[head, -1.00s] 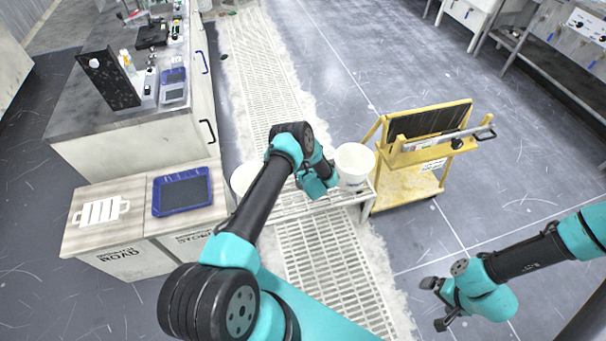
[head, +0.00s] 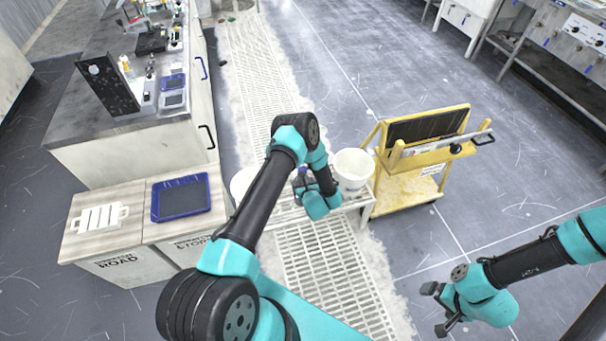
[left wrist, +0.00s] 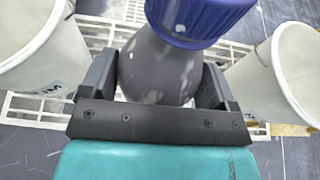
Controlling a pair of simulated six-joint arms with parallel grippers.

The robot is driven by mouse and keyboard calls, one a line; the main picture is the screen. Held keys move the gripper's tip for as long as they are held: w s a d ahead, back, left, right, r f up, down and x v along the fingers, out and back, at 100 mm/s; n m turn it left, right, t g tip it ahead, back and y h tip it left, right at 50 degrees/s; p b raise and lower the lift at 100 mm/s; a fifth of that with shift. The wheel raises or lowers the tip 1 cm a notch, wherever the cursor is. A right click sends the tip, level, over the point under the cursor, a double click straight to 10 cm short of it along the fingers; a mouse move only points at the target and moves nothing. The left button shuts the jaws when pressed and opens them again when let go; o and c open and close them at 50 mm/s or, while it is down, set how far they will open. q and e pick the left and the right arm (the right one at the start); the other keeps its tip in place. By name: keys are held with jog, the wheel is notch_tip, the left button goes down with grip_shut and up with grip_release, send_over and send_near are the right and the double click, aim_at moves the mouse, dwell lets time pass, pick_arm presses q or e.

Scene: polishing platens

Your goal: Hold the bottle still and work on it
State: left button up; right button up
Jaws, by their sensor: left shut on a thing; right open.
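The bottle (left wrist: 158,68) is grey with a blue cap (left wrist: 195,18). In the left wrist view it sits between the two fingers of my left gripper (left wrist: 158,85), which is shut on it. In the head view the bottle (head: 303,182) shows only partly beside my left gripper (head: 312,192), with the arm covering much of it. My right gripper (head: 437,308) is open and empty, low at the right over the floor, well apart from the bottle.
White buckets stand on either side of the bottle on a white slatted rack (head: 345,204): one at the right (head: 353,168), one at the left (head: 243,180). A yellow cart (head: 415,160) stands to the right. Cabinets with a blue tray (head: 181,197) stand at the left.

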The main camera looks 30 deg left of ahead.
pick_arm(q)
jog(key=s+d, duration=0.3)
jog(key=s, duration=0.3)
jog(key=shift+d+r, duration=0.35)
jog(key=w+d+r+m+t+h, duration=0.2)
jog(key=w+d+r+m+h, duration=0.1)
jog(key=r, duration=0.5)
jog(key=w+d+r+m+t+h, duration=0.2)
jog(key=w+d+r+m+h, duration=0.1)
jog(key=d+r+m+h, duration=0.3)
jog(key=d+r+h, duration=0.1)
jog(key=d+r, duration=0.1)
jog(key=d, duration=0.1)
jog(key=shift+w+d, duration=0.15)
jog(key=shift+w, duration=0.2)
